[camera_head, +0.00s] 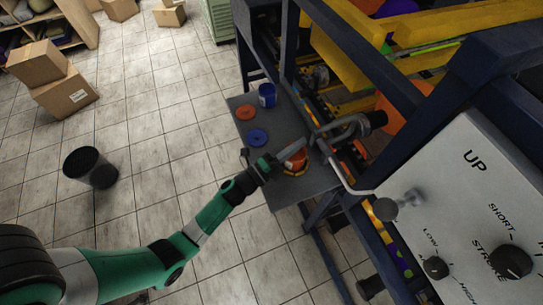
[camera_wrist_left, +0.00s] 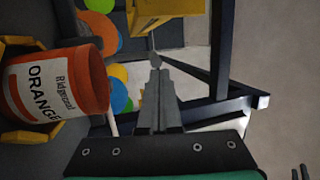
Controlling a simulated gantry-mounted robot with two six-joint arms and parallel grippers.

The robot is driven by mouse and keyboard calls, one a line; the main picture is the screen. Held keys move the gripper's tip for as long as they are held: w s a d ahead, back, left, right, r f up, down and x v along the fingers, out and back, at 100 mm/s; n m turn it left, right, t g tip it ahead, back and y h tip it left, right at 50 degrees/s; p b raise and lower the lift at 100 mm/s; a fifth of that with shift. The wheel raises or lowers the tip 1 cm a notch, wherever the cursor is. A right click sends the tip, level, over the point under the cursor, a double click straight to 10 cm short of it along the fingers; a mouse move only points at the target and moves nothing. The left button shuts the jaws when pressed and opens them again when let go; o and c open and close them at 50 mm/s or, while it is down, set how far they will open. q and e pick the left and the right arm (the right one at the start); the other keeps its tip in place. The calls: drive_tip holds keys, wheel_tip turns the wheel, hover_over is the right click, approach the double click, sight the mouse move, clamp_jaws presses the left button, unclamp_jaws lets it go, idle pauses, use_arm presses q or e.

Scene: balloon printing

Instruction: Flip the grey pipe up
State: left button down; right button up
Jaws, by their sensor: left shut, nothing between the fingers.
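A grey pipe (camera_head: 341,176) bends down from the machine's blue frame in the head view, right of my left gripper. A thicker grey curved piece (camera_head: 345,128) ends in a dark round part above it. My left gripper (camera_head: 303,146) is shut and empty, its fingertips close to the pipe's upper end; I cannot tell whether they touch. In the left wrist view the shut fingers (camera_wrist_left: 156,73) point up at a small grey end (camera_wrist_left: 153,44), perhaps part of the pipe. My right gripper is not in view.
An orange can (camera_head: 295,162) stands on the grey shelf (camera_head: 262,108) just below my left gripper; it also shows in the left wrist view (camera_wrist_left: 55,92). A blue can (camera_head: 267,95) stands farther back. A control panel (camera_head: 450,210) with knobs is at right.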

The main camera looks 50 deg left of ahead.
use_arm(q)
drive_tip(key=v, duration=1)
drive_tip(key=shift+s+r, duration=0.25)
drive_tip(key=shift+r, duration=0.05)
